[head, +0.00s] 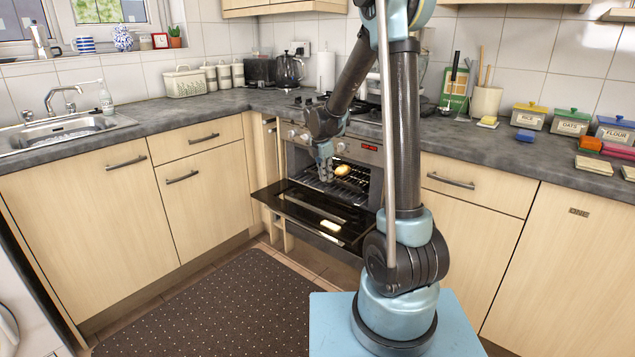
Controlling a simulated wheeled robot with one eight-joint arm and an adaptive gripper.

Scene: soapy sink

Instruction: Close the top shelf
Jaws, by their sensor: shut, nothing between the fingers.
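The oven (374,155) stands with its dark glass door (300,208) folded down. Inside it is a wire rack (350,188), which looks like the upper shelf. A round golden bread-like item (343,169) sits at the rack. How far the rack is pulled out is hard to tell, as my arm hides the oven's right part. My gripper (326,178) is shut and empty, pointing down at the left front of the oven opening, close to the rack. I cannot tell whether it touches the rack.
A pale yellowish patch (331,225) shows on the lowered door, an item or a reflection. Wooden cabinets (206,190) flank the oven. The worktop (230,104) above carries a kettle (289,70) and canisters. A dark dotted mat (225,305) covers clear floor in front.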

